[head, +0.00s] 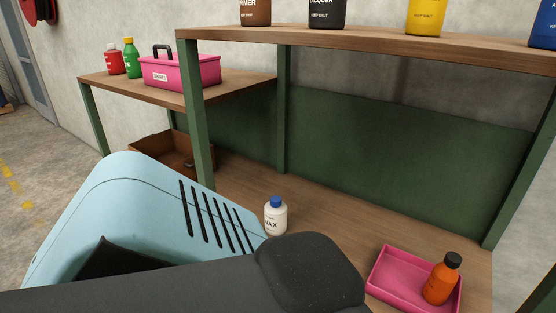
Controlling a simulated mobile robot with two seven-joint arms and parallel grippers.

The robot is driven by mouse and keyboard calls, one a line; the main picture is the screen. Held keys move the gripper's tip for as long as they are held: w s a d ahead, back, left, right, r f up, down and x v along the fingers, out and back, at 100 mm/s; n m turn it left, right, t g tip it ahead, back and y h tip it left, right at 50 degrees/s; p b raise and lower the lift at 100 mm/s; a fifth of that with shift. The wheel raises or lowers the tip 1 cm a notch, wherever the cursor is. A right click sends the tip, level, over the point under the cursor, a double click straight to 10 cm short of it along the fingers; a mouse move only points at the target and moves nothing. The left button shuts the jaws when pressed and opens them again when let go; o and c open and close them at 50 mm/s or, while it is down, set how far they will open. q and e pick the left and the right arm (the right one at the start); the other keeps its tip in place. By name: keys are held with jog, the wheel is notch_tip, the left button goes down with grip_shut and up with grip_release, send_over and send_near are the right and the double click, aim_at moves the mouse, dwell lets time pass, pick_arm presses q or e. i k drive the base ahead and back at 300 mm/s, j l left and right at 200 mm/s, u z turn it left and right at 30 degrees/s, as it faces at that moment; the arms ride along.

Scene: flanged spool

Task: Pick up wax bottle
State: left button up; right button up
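The wax bottle (275,217) is small and white with a blue cap and dark lettering. It stands upright on the lower wooden shelf, in the middle of the view. Large light-blue and black parts of my own body fill the lower left, close to the bottle in the picture; the gap in depth is hard to tell. Neither of my grippers can be made out, so I cannot see either one relative to the bottle.
A pink tray (375,275) holding an orange bottle (441,279) is at the lower right. A brown box (150,155) is at the left. A pink toolbox (181,72) stands on the left shelf. Green posts (198,130) and the upper shelf (370,39) frame the space.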

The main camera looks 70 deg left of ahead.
aim_at(276, 218)
jog(key=i, duration=0.5)
jog(key=u, duration=2.5)
